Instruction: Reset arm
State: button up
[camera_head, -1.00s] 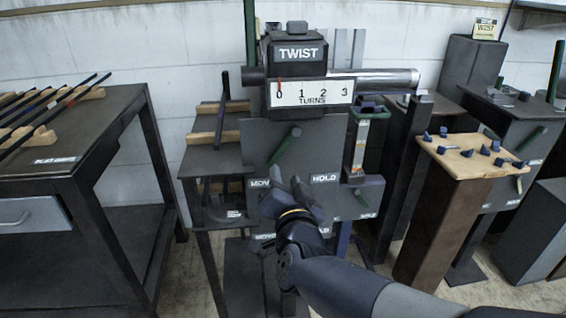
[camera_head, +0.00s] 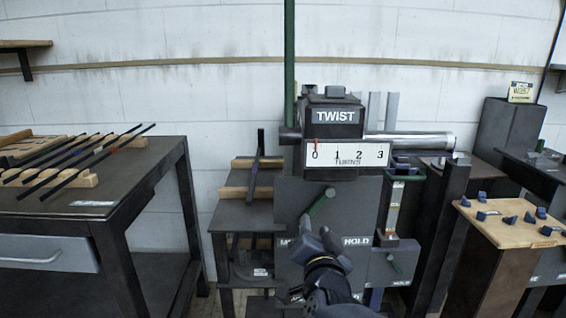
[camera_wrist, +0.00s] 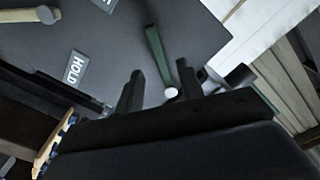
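My gripper (camera_head: 322,242) is in front of the dark panel of the TWIST station (camera_head: 335,116), at the lower middle of the head view. In the wrist view its two fingers (camera_wrist: 160,92) stand apart with a gap between them, and nothing is held. A green handle (camera_head: 321,203) sticks out of the panel just above my gripper. In the wrist view the green handle (camera_wrist: 160,60) lies ahead of the fingers, its pale end near the gap; I cannot tell whether they touch. The turns scale (camera_head: 346,154) has its red pointer at 0.
A dark table (camera_head: 150,165) with several rods on wooden racks stands at the left. A silver cylinder (camera_head: 415,143) extends right of the station. A wooden-topped stand (camera_head: 500,232) with several blue pieces is at the right. Dark posts and boxes crowd the right side.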

aim_at(313, 213)
jog(key=w, duration=0.5)
jog(key=shift+b, duration=0.4)
jog(key=shift+d, duration=0.1)
jog(key=shift+s, duration=0.1)
jog(key=shift+s, duration=0.45)
jog(key=s+p, duration=0.3)
jog(key=s, duration=0.7)
jog(key=w+b, duration=0.3)
jog(key=w, duration=0.8)
jog(key=shift+w, duration=0.2)
jog(key=shift+s+d+f+n+p, duration=0.15)
jog(key=shift+d+n+p, duration=0.1)
jog(key=shift+n, duration=0.25)
jog(key=shift+d+f+n+p, duration=0.1)
jog(key=shift+n+p, duration=0.1)
jog(key=shift+n, duration=0.3)
